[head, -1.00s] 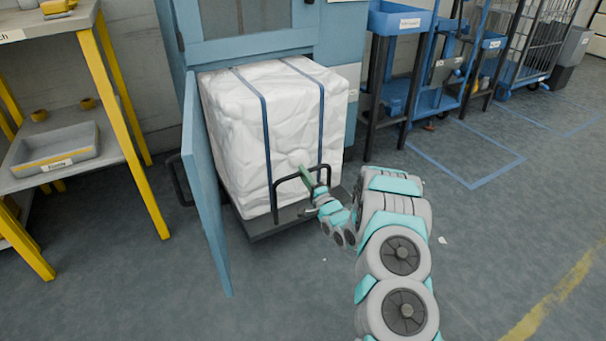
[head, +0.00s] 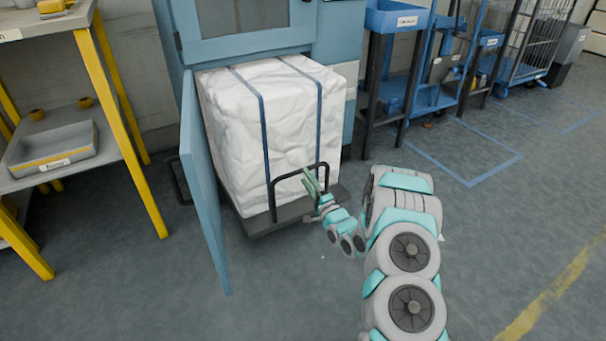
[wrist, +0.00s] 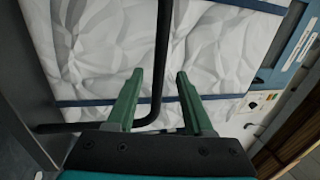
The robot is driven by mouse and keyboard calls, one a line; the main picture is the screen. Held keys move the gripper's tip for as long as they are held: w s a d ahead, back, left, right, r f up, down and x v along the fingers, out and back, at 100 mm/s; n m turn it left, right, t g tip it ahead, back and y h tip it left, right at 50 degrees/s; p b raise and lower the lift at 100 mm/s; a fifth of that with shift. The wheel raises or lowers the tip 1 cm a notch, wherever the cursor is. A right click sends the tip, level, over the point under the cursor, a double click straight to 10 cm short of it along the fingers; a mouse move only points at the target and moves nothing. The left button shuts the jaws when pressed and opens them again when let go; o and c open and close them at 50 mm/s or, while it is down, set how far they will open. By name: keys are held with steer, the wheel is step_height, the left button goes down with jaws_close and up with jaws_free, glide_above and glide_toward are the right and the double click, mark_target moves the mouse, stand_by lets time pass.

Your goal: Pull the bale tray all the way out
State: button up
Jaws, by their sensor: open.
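The bale tray (head: 284,219) is a dark grey plate low in the open bay of the blue press. A large white wrapped bale (head: 240,140) with dark blue straps sits on it. The tray's black loop handle (head: 298,169) stands up at its front edge. My gripper (head: 311,174) is open at the right part of this handle. In the wrist view, the handle bar (wrist: 162,60) passes between the spread green fingers of my gripper (wrist: 160,73), apart from both in the picture. Whether the bar lies fully between them in depth is unclear.
The blue press door (head: 205,190) stands open at the left of the bay. A yellow-legged shelf (head: 130,140) with a grey bin is further left. Blue carts (head: 398,75) stand at the right. The floor in front of the tray is clear.

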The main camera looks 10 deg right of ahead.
steer(key=shift+v, duration=1.9)
step_height(320, 180, up, 7)
steer(key=n+g+h+p, duration=0.3)
steer(key=n+g, duration=0.2)
steer(key=s+d+r+n+g+h+p, duration=0.2)
steer(key=s+r+n+g+h, duration=0.15)
steer(key=s+r+g, duration=0.55)
steer(key=s+a+r+n+g+p, duration=0.1)
steer(key=s+a+r+n+g, duration=0.1)
steer(key=s, duration=1.3)
steer(key=s+a+r+n+g+p, duration=0.1)
steer(key=s+r, duration=0.4)
steer(key=s, duration=1)
steer(key=s+a+r+n+g+p, duration=0.2)
steer(key=s+a+r+n+g, duration=0.1)
steer(key=s, duration=1.2)
steer(key=shift+s+a+r+g, duration=0.25)
steer(key=shift+r+g, duration=0.25)
steer(key=shift+r, duration=0.15)
